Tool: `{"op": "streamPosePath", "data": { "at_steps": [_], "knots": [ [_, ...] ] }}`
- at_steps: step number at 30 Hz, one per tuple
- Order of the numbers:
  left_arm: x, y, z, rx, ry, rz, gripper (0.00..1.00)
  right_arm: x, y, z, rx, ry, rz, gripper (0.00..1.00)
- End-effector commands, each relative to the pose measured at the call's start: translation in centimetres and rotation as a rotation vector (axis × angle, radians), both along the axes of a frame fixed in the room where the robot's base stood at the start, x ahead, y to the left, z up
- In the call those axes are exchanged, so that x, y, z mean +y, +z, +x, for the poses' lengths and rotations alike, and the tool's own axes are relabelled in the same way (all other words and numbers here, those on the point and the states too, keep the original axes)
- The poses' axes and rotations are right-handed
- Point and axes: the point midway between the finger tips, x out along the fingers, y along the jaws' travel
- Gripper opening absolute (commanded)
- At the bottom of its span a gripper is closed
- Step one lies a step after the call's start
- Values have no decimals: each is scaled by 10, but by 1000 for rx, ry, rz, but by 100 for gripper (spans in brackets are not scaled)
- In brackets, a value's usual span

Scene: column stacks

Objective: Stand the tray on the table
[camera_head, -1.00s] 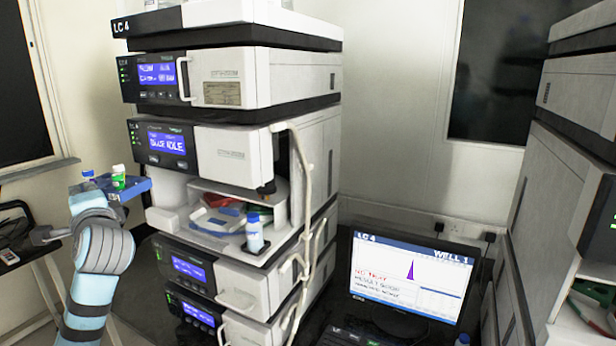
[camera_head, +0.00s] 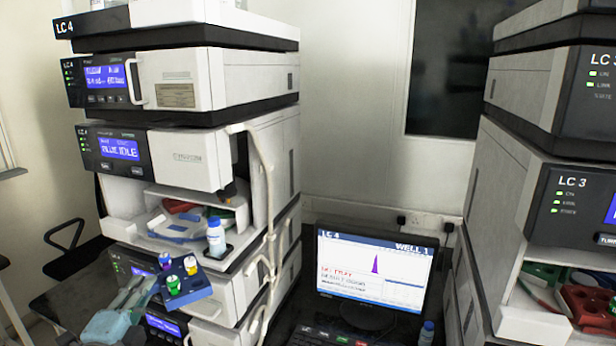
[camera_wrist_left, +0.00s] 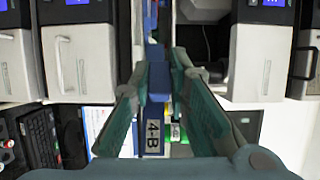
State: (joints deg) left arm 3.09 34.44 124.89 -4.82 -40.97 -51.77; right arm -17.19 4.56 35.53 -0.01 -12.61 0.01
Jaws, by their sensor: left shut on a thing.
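The blue tray (camera_head: 202,287) carries three small capped vials: one blue-capped (camera_head: 165,260), one white-capped with a yellow band (camera_head: 190,265) and one green-capped (camera_head: 173,285). My left gripper (camera_head: 148,284) is shut on the tray's left side and holds it up in front of the lower LC 4 modules, tilted in the picture. In the left wrist view the tray (camera_wrist_left: 157,82) sits between the two fingers, with a "4-B" label on its near end. My right gripper is not in view.
The LC 4 stack (camera_head: 190,80) stands behind the tray, with an open bay holding a blue-capped bottle (camera_head: 215,236). A monitor (camera_head: 372,275) and keyboard (camera_head: 330,338) are to the right, with a small bottle (camera_head: 427,332). The LC 3 stack (camera_head: 560,200) is at far right.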

Motion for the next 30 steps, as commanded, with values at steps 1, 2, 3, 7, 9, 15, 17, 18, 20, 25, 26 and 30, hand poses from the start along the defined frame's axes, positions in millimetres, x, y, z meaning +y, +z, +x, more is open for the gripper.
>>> {"op": "streamPosePath", "data": {
  "at_steps": [1,2,3,7,9,15,17,18,20,25,26,30],
  "knots": [
    [-14,-11,-8,5,-54,-1,0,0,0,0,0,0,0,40],
    [-23,-17,-14,5,-91,-2,0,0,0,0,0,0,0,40],
    [-36,-24,-21,4,-137,-2,0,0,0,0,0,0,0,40],
    [-73,-41,-49,2,-278,-4,0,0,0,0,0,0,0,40],
    [-91,-47,-66,2,-343,-4,0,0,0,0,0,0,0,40],
    [-127,-52,-107,-1,-475,-2,0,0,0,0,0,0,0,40],
    [-134,-52,-116,-3,-501,-2,0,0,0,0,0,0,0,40],
    [-138,-52,-122,-2,-514,-1,0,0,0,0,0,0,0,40],
    [-143,-51,-129,-1,-532,0,0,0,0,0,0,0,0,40],
    [-153,-48,-146,-3,-569,0,0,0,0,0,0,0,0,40],
    [-155,-47,-149,-3,-574,0,0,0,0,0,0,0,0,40],
    [-156,-48,-153,-2,-604,3,0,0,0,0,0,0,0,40]
  ]
}}
